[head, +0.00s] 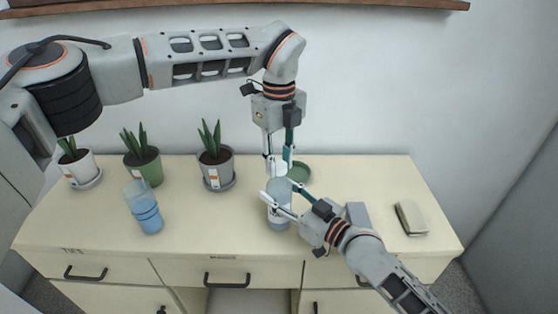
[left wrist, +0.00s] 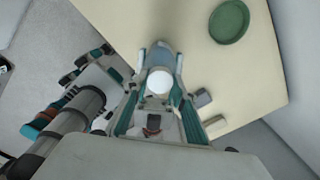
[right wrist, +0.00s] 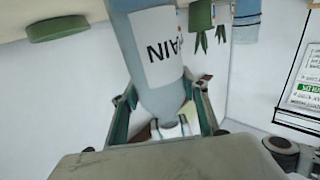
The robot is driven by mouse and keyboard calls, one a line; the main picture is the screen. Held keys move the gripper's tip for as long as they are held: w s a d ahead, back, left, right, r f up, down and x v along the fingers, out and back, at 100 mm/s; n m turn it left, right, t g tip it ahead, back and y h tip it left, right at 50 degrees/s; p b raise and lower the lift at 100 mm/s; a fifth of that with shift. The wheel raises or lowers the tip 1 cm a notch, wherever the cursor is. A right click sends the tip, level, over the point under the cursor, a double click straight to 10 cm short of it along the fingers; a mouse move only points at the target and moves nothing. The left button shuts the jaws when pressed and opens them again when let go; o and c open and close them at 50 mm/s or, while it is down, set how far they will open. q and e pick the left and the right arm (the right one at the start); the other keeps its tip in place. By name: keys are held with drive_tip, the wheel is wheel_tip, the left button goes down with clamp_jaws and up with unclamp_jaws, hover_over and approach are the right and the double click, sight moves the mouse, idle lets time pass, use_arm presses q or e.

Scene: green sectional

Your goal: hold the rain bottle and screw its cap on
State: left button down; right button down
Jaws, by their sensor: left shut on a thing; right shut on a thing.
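The rain bottle (head: 279,222) stands upright near the front middle of the cabinet top. In the right wrist view its pale blue body (right wrist: 124,42) carries a white label, upside down, with "AIN" legible. My right gripper (head: 281,192) comes in from the right and is shut on the bottle's body. My left gripper (head: 278,165) points down from above and is shut on the white cap (left wrist: 159,82), over the bottle's top. I cannot tell whether the cap's threads are engaged.
A green saucer (head: 301,171) lies just behind the bottle. A blue cup-like container (head: 147,216) and several potted plants (head: 213,165) stand to the left. A grey block (head: 357,213) and a notebook-like item (head: 411,218) lie to the right. The front-left middle is clear.

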use_arm(q)
drive_tip(key=m, duration=0.5)
drive_tip(key=shift+m, duration=0.3)
drive_tip(key=m, duration=1.3)
drive_tip(key=shift+m, duration=0.4)
drive_tip(key=m, duration=0.6)
drive_tip(key=c, duration=1.6)
unclamp_jaws()
drive_tip(key=shift+c, duration=0.2)
drive_tip(key=shift+r, duration=2.2)
drive_tip(key=shift+c, duration=0.4)
